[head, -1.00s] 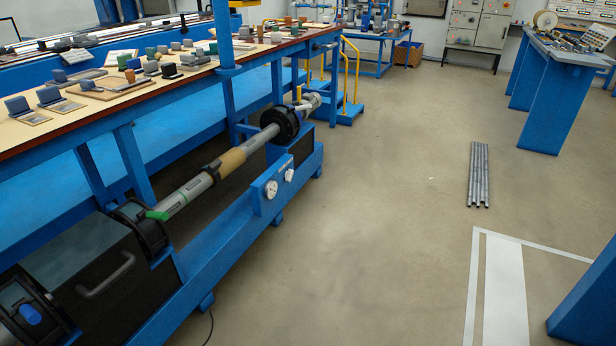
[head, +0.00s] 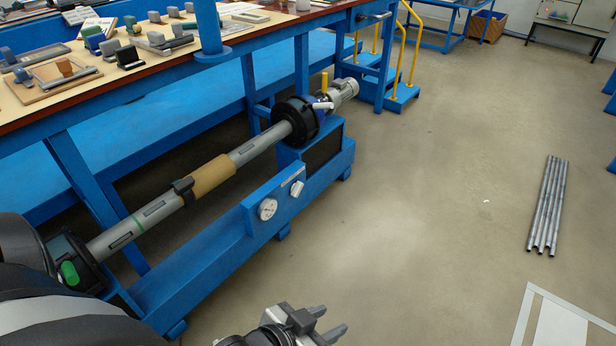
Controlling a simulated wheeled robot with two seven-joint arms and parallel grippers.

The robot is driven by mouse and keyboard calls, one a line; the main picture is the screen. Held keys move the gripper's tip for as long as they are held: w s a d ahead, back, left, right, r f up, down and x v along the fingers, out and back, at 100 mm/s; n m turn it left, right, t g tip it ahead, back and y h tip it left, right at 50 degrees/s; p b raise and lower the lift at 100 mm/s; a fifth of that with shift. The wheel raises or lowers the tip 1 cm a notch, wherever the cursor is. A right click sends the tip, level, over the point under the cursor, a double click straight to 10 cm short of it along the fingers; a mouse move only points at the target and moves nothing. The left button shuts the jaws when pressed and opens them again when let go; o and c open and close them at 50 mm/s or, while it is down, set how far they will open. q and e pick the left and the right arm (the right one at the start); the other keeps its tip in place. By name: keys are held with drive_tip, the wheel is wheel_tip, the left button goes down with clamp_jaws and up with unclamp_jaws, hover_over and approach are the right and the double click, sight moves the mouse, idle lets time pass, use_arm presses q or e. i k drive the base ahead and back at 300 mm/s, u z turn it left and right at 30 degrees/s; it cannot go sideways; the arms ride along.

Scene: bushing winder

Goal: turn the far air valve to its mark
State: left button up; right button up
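The winder's long grey shaft (head: 160,208) runs from a black holder at lower left to a black round chuck (head: 297,122). At that far end are a blue fitting with a white lever (head: 322,105) and a yellow upright handle (head: 324,82). A blue front panel carries a white round gauge (head: 267,208) and a small pale switch or knob (head: 297,188). I cannot tell which part is the far air valve, and no mark is readable.
A workbench (head: 110,85) with several small blocks stands behind the winder. Yellow handrails (head: 417,45) and blue steps stand past its far end. Several grey rods (head: 547,205) lie on the floor at right.

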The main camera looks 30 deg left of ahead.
sight(295, 189)
drive_tip(key=u, duration=0.8)
drive_tip(key=i, duration=1.05)
drive_tip(key=u, duration=1.2)
drive_tip(key=i, duration=0.6)
drive_tip(key=u, duration=0.05)
